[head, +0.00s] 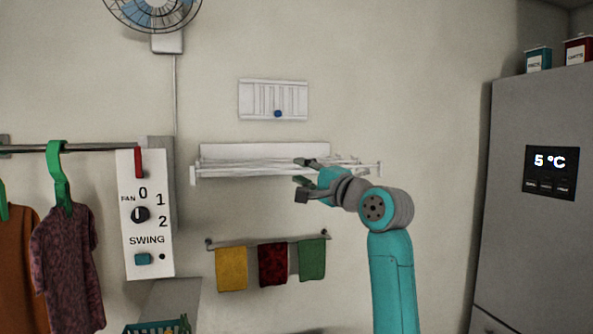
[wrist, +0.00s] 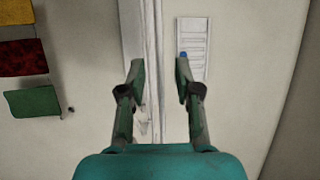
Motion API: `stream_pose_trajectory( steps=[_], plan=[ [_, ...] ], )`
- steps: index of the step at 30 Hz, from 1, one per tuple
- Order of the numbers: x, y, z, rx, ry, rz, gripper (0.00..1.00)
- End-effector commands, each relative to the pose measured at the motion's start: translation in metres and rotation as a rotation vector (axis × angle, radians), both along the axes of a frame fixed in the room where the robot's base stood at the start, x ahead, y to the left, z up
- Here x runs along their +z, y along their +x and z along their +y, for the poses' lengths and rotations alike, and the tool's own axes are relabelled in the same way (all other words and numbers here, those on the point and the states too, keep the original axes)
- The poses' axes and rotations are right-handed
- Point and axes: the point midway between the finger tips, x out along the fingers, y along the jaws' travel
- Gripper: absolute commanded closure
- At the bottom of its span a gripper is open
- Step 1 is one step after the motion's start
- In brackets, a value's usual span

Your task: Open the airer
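The airer (head: 240,170) is a white wall rack with a pale back plate and a long front rail, in the middle of the head view. In the wrist view its pale rails (wrist: 155,40) run up the picture, between and beyond my fingertips. My gripper (head: 300,172) is at the right half of the airer's front rail in the head view. Its two green fingers are apart, and the wrist view shows the open gap (wrist: 160,78) between them. I cannot tell whether a finger touches the rail. My gripper and arm hide part of the airer's right half.
A white vent (head: 290,98) with a blue knob is above the airer. Below it is a rail with yellow, red and green cloths (head: 232,270). A fan switch panel (head: 145,215) and hanging clothes (head: 68,265) are left. A fridge (head: 540,240) stands right.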

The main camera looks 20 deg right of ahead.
Motion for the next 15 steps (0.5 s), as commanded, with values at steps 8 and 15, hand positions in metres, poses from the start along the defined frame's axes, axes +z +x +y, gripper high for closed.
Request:
stream_pose_trajectory(
  steps=[8,15],
  plan=[
    [-0.011,-0.05,-0.022,-0.002,-0.001,0.001,0.67],
    [-0.016,-0.076,-0.033,-0.001,-0.001,0.002,0.67]
  ],
)
